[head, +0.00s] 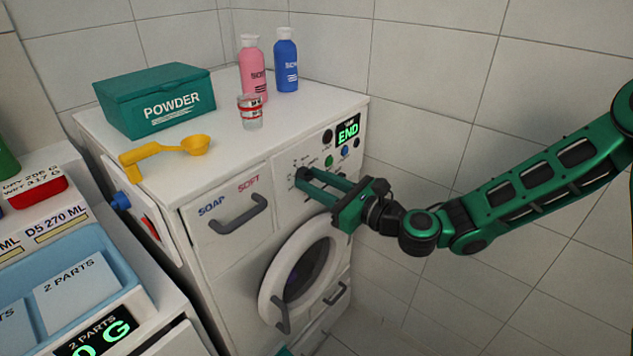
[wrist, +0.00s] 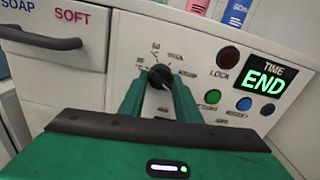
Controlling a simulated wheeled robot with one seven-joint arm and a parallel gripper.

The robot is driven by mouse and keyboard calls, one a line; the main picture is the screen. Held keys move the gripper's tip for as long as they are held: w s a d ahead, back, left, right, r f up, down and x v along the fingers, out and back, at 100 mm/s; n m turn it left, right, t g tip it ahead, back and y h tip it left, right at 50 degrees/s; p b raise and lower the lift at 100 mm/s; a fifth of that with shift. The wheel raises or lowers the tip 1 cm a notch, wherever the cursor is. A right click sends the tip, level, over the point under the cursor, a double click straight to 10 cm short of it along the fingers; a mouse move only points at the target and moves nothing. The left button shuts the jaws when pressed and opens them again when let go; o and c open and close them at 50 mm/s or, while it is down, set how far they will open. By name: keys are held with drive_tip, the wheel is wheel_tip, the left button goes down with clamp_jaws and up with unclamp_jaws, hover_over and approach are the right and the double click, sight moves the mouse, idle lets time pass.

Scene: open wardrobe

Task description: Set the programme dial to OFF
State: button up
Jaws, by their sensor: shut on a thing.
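The programme dial (wrist: 160,75) is a round black knob on the washing machine's white front panel, ringed by small printed labels. My gripper (wrist: 158,84) has its two green fingers on either side of the dial and is shut on it. In the head view my gripper (head: 308,178) reaches the panel from the right, and its fingers mostly hide the dial. The labels are too small and blurred to read surely, so I cannot tell which setting the dial points at. The time display (wrist: 265,82) shows END in green.
The drawer handle (head: 240,215) is to the left, the round door (head: 270,290) below. A powder box (head: 155,98), yellow scoop (head: 165,150), cup and bottles stand on top.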

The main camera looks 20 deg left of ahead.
drive_tip(key=n, duration=0.6)
drive_tip(key=shift+w+d, duration=0.1)
drive_tip(key=shift+w, duration=0.05)
drive_tip(key=n, duration=1.2)
drive_tip(key=shift+n, duration=0.4)
drive_tip(key=n, duration=0.5)
drive_tip(key=shift+n, duration=0.3)
drive_tip(key=n, duration=1.2)
drive_tip(key=shift+n, duration=0.3)
drive_tip(key=n, duration=1.1)
drive_tip(key=shift+n, duration=0.4)
drive_tip(key=shift+s, duration=0.2)
